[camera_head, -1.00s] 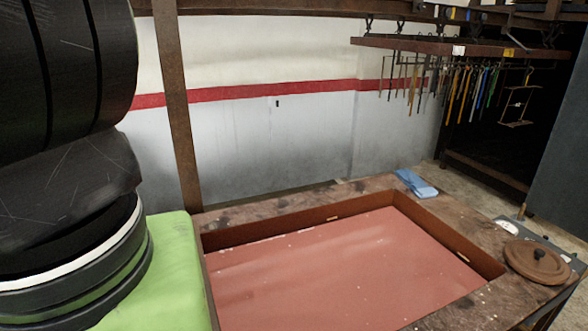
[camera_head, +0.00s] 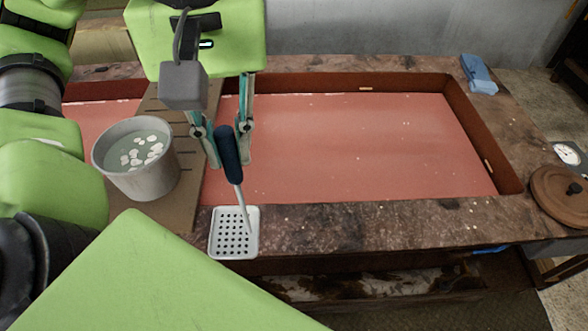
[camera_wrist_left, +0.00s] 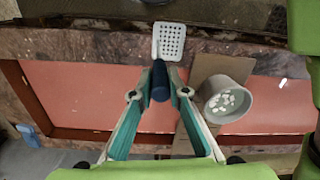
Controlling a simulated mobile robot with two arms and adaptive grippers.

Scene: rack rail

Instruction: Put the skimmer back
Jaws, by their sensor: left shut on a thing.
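The skimmer (camera_head: 234,232) has a dark blue handle and a flat, square metal head full of holes. My left gripper (camera_head: 229,160) is shut on the handle, and the head hangs down over the table's front edge. I cannot tell whether it touches the edge. In the left wrist view the handle of the skimmer (camera_wrist_left: 160,82) lies between the fingertips of the left gripper (camera_wrist_left: 158,95), and the perforated head shows beyond them. My right gripper is not in view. No hanging rack shows in the head view now.
A grey pot (camera_head: 160,182) with white pieces in liquid stands on a brown board (camera_head: 178,213), left of the skimmer. The red recessed tabletop (camera_head: 350,150) is clear on the right. A blue cloth (camera_head: 478,74), a round brown lid (camera_head: 562,195) and a dial (camera_head: 567,153) lie at the right.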

